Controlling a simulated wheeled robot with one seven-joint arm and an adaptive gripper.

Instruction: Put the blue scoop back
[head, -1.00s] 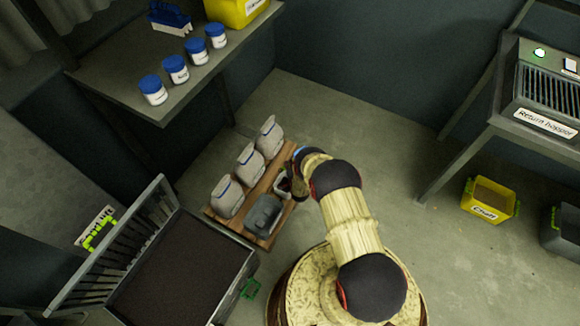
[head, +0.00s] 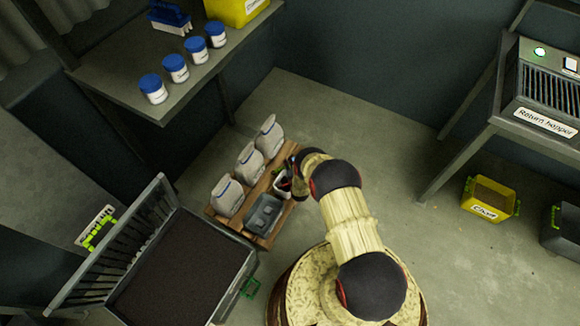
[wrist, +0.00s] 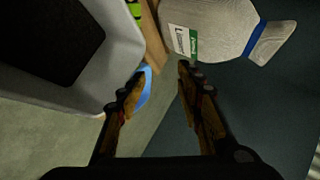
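A curved blue piece, likely part of the blue scoop (wrist: 145,88), shows in the wrist view beside the left fingertip. The finger partly hides it, and I cannot make out its whole shape. My gripper (wrist: 156,76) has its fingers apart, with a clear gap to the right finger. In the head view my gripper (head: 292,186) is low at the right edge of the wooden pallet (head: 262,186), beside a small pale container (head: 282,184). I cannot make out the scoop in the head view now.
Several pale bags (head: 250,162) stand along the pallet, with a grey tub (head: 264,214) in front. One bag (wrist: 212,28) is close ahead in the wrist view. A dark-filled grey bin (head: 185,268) stands lower left. Floor (head: 395,150) is clear toward the yellow bin (head: 488,198).

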